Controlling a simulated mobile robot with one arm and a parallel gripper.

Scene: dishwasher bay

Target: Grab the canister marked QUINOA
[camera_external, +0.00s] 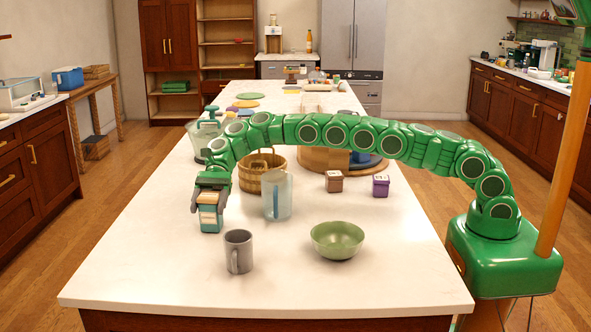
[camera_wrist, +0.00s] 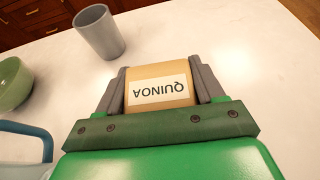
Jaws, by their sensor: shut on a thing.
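The canister marked QUINOA (camera_wrist: 160,84) is tan with a white label, which reads upside down in the wrist view. My gripper (camera_wrist: 158,88) is shut on it, with one grey finger on each side. In the external view my gripper (camera_external: 211,193) points down near the left edge of the white counter, and the canister (camera_external: 210,219) shows below it with a teal part at its lower end. I cannot tell whether the canister touches the counter or hangs just above it.
A grey mug (camera_external: 238,252) and a green bowl (camera_external: 337,241) stand nearer the front. A clear pitcher (camera_external: 278,196) stands just right of my gripper, with a wicker basket (camera_external: 250,181) behind. Brown (camera_external: 334,182) and purple (camera_external: 381,187) canisters stand farther right. The front left counter is clear.

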